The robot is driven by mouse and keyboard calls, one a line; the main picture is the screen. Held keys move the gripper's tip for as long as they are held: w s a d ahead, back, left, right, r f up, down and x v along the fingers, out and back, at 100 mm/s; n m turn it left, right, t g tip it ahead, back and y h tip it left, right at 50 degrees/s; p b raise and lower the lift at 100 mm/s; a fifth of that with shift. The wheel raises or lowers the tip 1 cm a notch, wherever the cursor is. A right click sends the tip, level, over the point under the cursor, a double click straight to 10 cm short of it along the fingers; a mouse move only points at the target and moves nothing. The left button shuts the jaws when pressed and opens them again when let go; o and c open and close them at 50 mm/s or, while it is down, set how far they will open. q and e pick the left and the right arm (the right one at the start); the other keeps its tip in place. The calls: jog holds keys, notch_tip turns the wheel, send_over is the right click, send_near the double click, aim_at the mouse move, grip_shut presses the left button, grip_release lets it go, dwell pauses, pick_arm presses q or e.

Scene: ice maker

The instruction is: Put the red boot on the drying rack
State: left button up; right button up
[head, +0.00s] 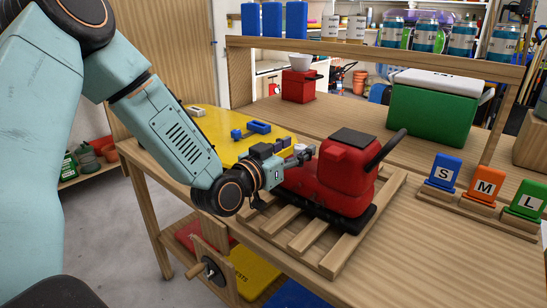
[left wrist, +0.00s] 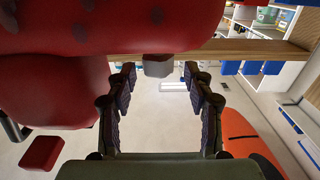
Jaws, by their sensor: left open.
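The red boot (head: 342,175) has a dark sole, a dark top and a black curved loop at its right. It sits upright on the slatted wooden drying rack (head: 330,262), toe to the left. My left gripper (head: 292,168) is at the toe end, open, and partly overlaps the boot in the head view. In the left wrist view, the boot (left wrist: 110,25) fills the top and left, and nothing shows between the open fingers (left wrist: 160,88). Whether the fingers touch the boot cannot be told. My right gripper is not in view.
Blue, orange and green S, M, L blocks (head: 480,195) stand right of the rack. A green cooler (head: 430,115) and a red box with a white bowl (head: 298,82) are behind. A yellow mat (head: 215,125) with blue pieces lies at left. The front right of the wooden table (head: 450,255) is clear.

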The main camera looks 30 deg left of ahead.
pick_arm(q)
jog(key=s+a+p, duration=0.1)
jog(key=s+p, duration=0.5)
jog(key=s, duration=0.3)
jog(key=shift+s+a, duration=0.15)
jog(key=shift+s, duration=0.2)
